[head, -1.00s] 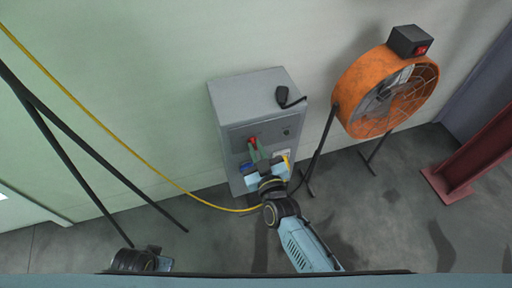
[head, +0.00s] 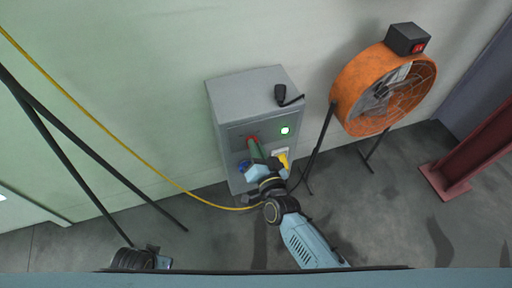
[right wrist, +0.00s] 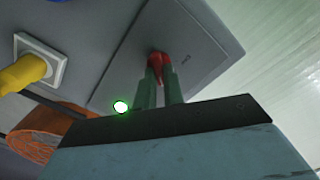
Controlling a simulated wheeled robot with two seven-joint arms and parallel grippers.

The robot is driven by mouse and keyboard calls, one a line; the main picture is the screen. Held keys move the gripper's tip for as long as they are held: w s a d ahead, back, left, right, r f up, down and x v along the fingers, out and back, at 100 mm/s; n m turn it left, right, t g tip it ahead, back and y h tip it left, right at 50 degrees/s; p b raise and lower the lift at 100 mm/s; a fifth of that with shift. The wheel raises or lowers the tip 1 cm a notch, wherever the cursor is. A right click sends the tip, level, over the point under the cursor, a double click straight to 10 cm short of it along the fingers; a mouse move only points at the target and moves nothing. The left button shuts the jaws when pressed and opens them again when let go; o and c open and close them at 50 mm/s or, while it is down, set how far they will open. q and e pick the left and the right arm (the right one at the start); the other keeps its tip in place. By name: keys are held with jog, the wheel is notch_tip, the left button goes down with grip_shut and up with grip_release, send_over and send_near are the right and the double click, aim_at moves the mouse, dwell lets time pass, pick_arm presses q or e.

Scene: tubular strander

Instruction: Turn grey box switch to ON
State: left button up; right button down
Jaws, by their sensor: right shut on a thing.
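The grey box (head: 240,98) stands on the floor against the wall. Its red switch (head: 253,139) is on the front panel, and it also shows in the right wrist view (right wrist: 158,62). My right gripper (head: 256,147) is shut on the red switch, with its greenish fingers (right wrist: 159,84) on both sides of it. A round lamp (head: 285,130) on the panel glows green, and it is bright in the right wrist view (right wrist: 120,107). The fingers partly hide the switch. My left gripper is not clearly in view.
An orange fan (head: 363,92) on a stand is right of the box. A yellow cable (head: 110,137) runs down the wall. A yellow plug (head: 283,159) sits in a socket on the box front. A black handle (head: 282,95) lies on top. A red beam (head: 470,160) stands far right.

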pick_arm(q)
jog(key=shift+d+r, duration=0.1)
jog(key=shift+r, duration=0.05)
pick_arm(e)
jog(key=shift+f+m, duration=0.1)
jog(key=shift+m, duration=0.4)
pick_arm(q)
jog(key=shift+s+d, duration=0.1)
jog(key=shift+s, duration=0.2)
pick_arm(e)
jog(key=c, duration=1.5)
grip_release()
pick_arm(q)
jog(key=s+a+f+p, duration=0.2)
jog(key=s+f+p, duration=0.1)
jog(key=s+f, duration=0.2)
jog(key=shift+f+g, duration=0.3)
jog(key=shift+f, duration=0.6)
pick_arm(e)
jog(key=v, duration=1.3)
jog(key=shift+s, duration=0.2)
jog(key=shift+d, duration=0.1)
